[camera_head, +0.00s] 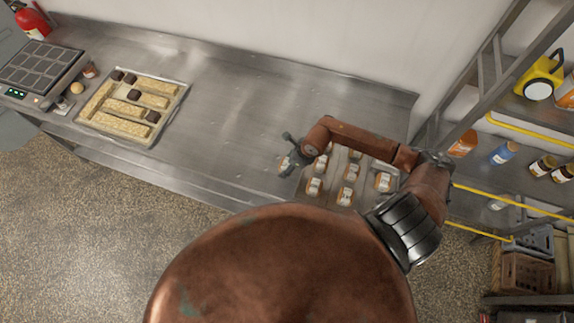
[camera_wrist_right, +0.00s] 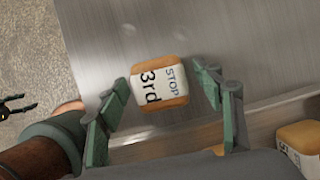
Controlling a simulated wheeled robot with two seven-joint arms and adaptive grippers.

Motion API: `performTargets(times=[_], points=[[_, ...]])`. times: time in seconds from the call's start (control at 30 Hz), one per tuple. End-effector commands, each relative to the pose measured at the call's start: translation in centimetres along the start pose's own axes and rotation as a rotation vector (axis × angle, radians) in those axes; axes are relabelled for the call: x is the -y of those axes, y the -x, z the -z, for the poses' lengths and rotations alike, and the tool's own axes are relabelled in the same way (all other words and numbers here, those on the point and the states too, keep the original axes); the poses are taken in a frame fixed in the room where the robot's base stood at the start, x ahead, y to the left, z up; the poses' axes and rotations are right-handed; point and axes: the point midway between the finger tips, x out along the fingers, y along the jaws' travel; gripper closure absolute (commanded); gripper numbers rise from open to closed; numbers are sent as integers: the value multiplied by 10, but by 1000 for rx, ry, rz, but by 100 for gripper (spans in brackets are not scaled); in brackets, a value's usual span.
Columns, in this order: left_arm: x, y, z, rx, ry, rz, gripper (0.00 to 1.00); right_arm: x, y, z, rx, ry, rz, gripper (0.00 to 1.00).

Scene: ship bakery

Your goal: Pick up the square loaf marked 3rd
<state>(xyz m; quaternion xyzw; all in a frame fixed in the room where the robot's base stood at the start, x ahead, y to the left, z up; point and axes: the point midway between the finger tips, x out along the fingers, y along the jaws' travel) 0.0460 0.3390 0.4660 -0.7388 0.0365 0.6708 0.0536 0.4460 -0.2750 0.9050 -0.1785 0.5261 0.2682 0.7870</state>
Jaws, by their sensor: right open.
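The square loaf marked 3rd (camera_wrist_right: 158,86) is golden brown with a white band that reads "STOP" and "3rd". It lies on the bare steel counter beside the tray of loaves. My right gripper (camera_wrist_right: 162,84) is open, with one green finger on each side of the loaf and visible gaps between. In the head view my right gripper (camera_head: 289,150) is over the loaf, which is partly covered there. A small dark pronged shape at the left edge of the right wrist view may be my left gripper; its state is unclear.
A tray with several banded loaves (camera_head: 348,172) lies to the right, partly under my right arm. A baking tray (camera_head: 183,92) with pale strips and dark pieces is at the left. The counter (camera_head: 240,110) between is clear. A shelf rack (camera_head: 490,75) stands at the right.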

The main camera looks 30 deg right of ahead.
Motion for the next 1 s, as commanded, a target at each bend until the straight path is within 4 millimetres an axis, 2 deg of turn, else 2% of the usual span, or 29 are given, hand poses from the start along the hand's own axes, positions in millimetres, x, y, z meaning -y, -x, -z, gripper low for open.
performTargets(times=[0.27, 0.9, 1.0], points=[[0, 0, 1, -1, 0, 0, 43, 0, -2, 0, 0, 1, 1, 40], [1, 0, 2, -2, -1, 1, 43, 0, -2, 0, 0, 1, 1, 85], [1, 0, 2, -2, -1, 1, 43, 0, -2, 0, 0, 1, 1, 85]])
